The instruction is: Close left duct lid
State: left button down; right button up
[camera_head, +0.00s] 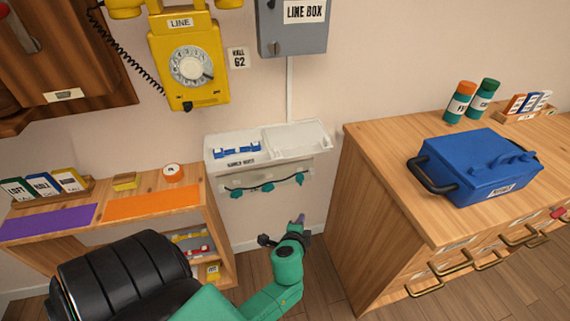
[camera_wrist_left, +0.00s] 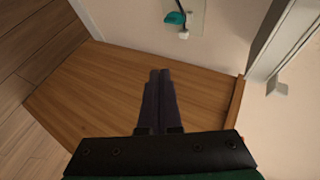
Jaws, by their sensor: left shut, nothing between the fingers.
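No lid labelled left shows clearly, so I cannot tell for certain which part is the left duct lid. On the wall is a pale panel (camera_head: 230,174) with a dark cable held along it by teal clips (camera_head: 268,187). Directly above it juts a white two-part tray (camera_head: 248,151) with blue pieces in its left part; its right part looks empty. My left gripper (camera_head: 299,219) is below and right of the panel, apart from it. In the left wrist view its fingers (camera_wrist_left: 158,98) are together and empty; a teal clip (camera_wrist_left: 175,18) shows beyond them. My right gripper is not in view.
A wooden cabinet (camera_head: 385,190) with a blue case (camera_head: 480,165) stands at the right. A low wooden shelf (camera_head: 208,190) with orange and purple mats stands at the left. A yellow dial phone (camera_head: 190,65) and a grey line box (camera_head: 292,35) hang above.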

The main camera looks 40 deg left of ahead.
pick_arm(q)
jog(key=a+r+t+y+b, duration=0.3)
jog(key=r+t+y, duration=0.15)
jog(key=r, duration=1.35)
jog(key=a+p+x, duration=0.1)
jog(key=p+x, duration=0.1)
jog(key=x, duration=0.8)
jog(key=shift+g+y, duration=0.35)
jog(key=shift+y, duration=0.1)
jog(key=s, duration=0.1)
jog(key=s+a, duration=0.1)
jog(key=s+f+p, duration=0.1)
jog(key=shift+s+a, duration=0.4)
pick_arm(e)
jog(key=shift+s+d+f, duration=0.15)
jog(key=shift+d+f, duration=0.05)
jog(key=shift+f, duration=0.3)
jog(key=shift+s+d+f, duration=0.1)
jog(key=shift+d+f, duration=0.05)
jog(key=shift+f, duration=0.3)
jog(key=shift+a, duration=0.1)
